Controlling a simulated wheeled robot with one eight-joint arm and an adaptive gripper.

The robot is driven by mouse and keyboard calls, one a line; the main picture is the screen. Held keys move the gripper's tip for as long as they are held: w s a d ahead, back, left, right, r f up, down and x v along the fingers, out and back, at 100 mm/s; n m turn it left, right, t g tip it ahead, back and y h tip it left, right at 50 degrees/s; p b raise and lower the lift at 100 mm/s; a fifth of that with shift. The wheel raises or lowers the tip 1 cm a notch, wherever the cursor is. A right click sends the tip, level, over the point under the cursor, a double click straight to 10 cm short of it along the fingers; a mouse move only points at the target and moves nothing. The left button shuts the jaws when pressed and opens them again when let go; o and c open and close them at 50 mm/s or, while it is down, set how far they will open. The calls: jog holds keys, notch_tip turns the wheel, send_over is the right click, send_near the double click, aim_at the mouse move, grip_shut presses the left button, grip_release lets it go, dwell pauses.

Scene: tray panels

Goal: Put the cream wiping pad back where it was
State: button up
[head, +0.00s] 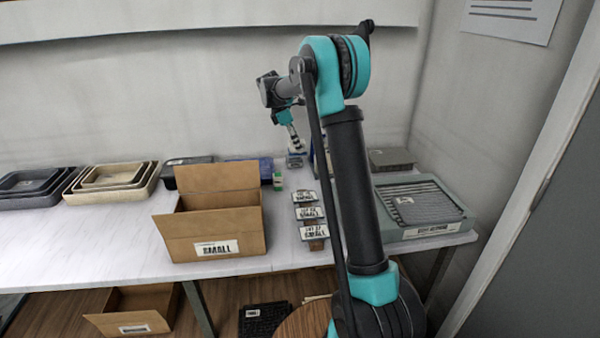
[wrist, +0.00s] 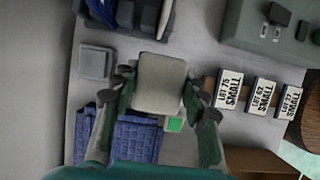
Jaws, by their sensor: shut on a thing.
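The cream wiping pad (wrist: 160,83) is a pale, rounded rectangular block in the wrist view. My gripper (wrist: 158,92) is shut on it, with one dark finger at its left side and one at its right. In the head view my gripper (head: 294,143) points down at the back of the table, near the wall. The pad is too small there to make out clearly, and I cannot tell how far it is above the table.
A green item (wrist: 174,124) and a blue woven-looking tray (wrist: 132,137) lie close by. A small grey block (wrist: 97,62) is left. Three SMALL label cards (head: 309,213) stand right of an open cardboard box (head: 212,230). A grey-green tray (head: 432,228) is farther right.

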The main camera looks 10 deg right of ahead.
notch_tip(320, 180, down, 8)
jog(key=shift+d+r, duration=0.15)
jog(key=shift+r, duration=0.1)
jog(key=shift+f, duration=2.45)
jog(key=o, duration=1.1)
jog(key=shift+f, duration=0.1)
jog(key=v, duration=1.2)
